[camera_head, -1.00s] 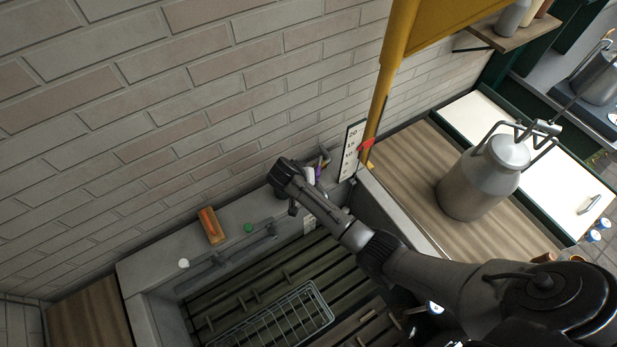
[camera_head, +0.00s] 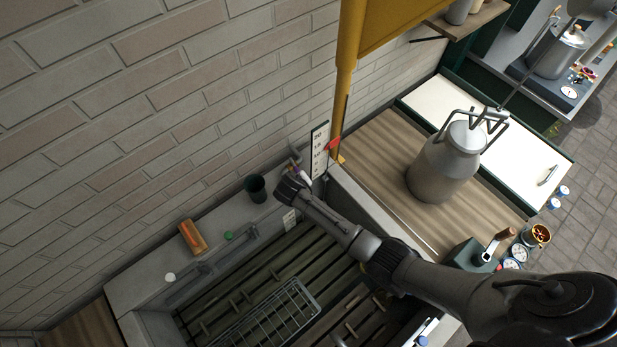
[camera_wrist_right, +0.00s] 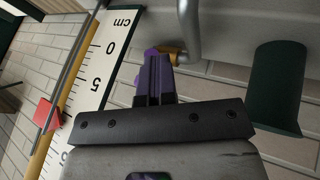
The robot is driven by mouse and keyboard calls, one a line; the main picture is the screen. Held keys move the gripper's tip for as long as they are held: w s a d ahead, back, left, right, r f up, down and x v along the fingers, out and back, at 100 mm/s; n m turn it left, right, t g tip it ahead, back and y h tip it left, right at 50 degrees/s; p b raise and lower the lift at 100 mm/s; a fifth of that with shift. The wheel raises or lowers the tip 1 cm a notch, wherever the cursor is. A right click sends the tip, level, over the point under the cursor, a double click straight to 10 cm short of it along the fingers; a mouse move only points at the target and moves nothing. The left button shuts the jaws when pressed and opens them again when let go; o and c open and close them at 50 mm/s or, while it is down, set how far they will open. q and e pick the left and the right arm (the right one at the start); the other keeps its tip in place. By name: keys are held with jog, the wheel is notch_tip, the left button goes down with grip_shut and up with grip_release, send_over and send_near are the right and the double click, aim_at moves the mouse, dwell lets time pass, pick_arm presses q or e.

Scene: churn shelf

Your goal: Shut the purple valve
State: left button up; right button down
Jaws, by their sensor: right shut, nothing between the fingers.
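The purple valve (camera_wrist_right: 151,62) shows in the right wrist view as a purple piece beside a brass fitting on a grey pipe (camera_wrist_right: 188,28). My right gripper (camera_wrist_right: 155,88) is shut and empty, with its fingers in front of the purple piece; I cannot tell whether they touch it. In the head view my right wrist comes up to the wall ledge just below the pipe, and only a small bit of purple shows there (camera_head: 296,173). The fingertips are hidden there. My left gripper is in neither view.
A dark green cup (camera_head: 256,188) stands left of my right wrist. A white cm scale (camera_head: 319,150) with a red pointer stands close on the right, by a yellow post (camera_head: 345,100). A slatted basin (camera_head: 250,280) lies below. A metal churn (camera_head: 443,165) stands right.

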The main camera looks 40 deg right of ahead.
jog(key=shift+s+d+r+n+p, duration=0.1)
jog(key=shift+s+d+n+p, duration=0.1)
jog(key=shift+d+n+p, duration=0.45)
jog(key=shift+d, duration=0.4)
jog(key=p+v, duration=0.8)
jog(key=v, duration=0.2)
jog(key=shift+s+d, duration=0.3)
jog(key=shift+s, duration=0.05)
